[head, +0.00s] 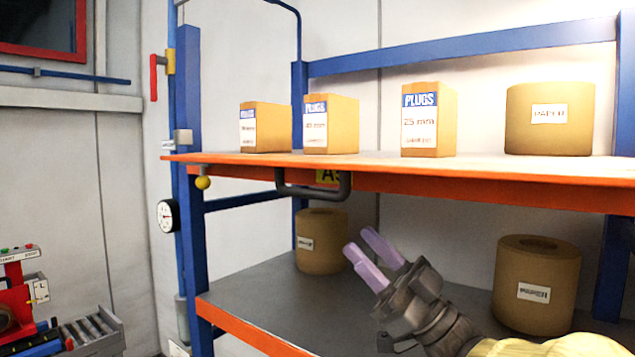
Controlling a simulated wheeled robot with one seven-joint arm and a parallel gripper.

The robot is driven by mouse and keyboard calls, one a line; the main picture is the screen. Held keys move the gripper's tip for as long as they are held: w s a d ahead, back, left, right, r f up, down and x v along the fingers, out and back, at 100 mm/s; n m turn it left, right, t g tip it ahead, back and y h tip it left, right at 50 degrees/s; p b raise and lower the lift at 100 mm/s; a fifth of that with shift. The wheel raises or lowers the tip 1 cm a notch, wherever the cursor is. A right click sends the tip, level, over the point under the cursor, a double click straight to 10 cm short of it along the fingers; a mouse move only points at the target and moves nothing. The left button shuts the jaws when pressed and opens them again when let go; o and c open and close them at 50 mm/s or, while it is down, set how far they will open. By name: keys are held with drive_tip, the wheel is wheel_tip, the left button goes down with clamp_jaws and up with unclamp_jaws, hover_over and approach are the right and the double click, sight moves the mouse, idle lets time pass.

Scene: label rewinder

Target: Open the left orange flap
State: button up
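An orange board (440,184) runs along the front edge of the upper shelf. It is the only orange panel near my gripper, and I cannot tell whether it is the left flap. A dark bar handle (316,192) is on its left part, next to a yellow label (328,176). A yellow ball knob (202,183) hangs at its left end. My gripper (358,240) has two purple fingers spread apart with nothing between them. It appears below and right of the handle, apart from it, pointing up and left.
Several boxes, including a plugs box (428,120), and a paper roll (550,118) stand on the upper shelf. Paper rolls (320,240) (536,285) stand on the grey lower shelf (250,290). A blue post (190,200) bounds the left. A red machine (18,290) is at far left.

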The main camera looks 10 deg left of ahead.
sight(317, 196)
drive_tip(key=p+x, duration=0.5)
drive_tip(key=x, duration=0.6)
drive_tip(key=shift+d, duration=0.1)
drive_tip(key=shift+c, duration=0.5)
clamp_jaws()
